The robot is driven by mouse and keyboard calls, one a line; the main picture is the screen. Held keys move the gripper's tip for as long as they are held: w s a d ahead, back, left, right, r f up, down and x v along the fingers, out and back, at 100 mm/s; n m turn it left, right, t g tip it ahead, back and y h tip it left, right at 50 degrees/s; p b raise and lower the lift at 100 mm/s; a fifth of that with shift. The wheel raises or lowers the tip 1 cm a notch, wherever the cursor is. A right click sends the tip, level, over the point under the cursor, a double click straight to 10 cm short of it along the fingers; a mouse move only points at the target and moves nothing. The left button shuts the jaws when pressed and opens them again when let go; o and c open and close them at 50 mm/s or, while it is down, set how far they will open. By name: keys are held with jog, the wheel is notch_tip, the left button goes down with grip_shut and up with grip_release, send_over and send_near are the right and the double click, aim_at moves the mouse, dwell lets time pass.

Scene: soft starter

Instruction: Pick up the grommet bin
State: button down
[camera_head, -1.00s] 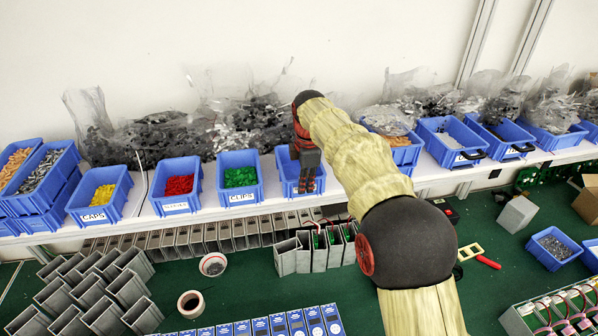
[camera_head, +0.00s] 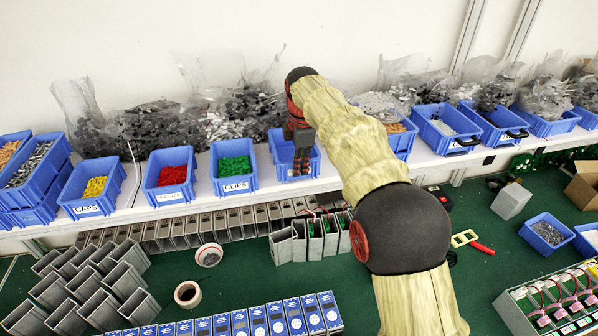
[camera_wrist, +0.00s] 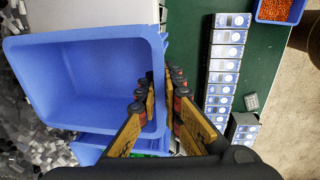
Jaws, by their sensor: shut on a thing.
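The blue bin (camera_head: 312,166) that my gripper holds stands in the row of bins at the back, right of the clips bin. Its label is hidden, so I cannot read it as the grommet bin. In the wrist view the bin (camera_wrist: 75,75) is large, and its visible inside looks empty. My gripper (camera_head: 302,165) is at the bin's front. In the wrist view my gripper (camera_wrist: 162,90) has fingers on both sides of one bin wall and is shut on it. I cannot tell whether the bin's base is clear of the shelf.
The clips bin (camera_head: 233,184) is close on the left, and a bin of orange-brown parts (camera_head: 401,143) is right behind my arm. Grey bagged parts (camera_head: 240,115) fill the shelf's back. Below are metal housings (camera_head: 285,248) and a row of blue-fronted units (camera_head: 240,322).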

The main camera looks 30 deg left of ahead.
jog(key=s+a+r+b, duration=0.1)
jog(key=s+a+r, duration=0.1)
jog(key=s+r, duration=0.3)
jog(key=s+a+r+b, duration=0.1)
jog(key=s+a+r, duration=0.2)
jog(key=s+r, duration=0.2)
jog(key=s, duration=0.2)
jog(key=shift+s+a+r, duration=0.3)
jog(key=shift+s+r, duration=0.1)
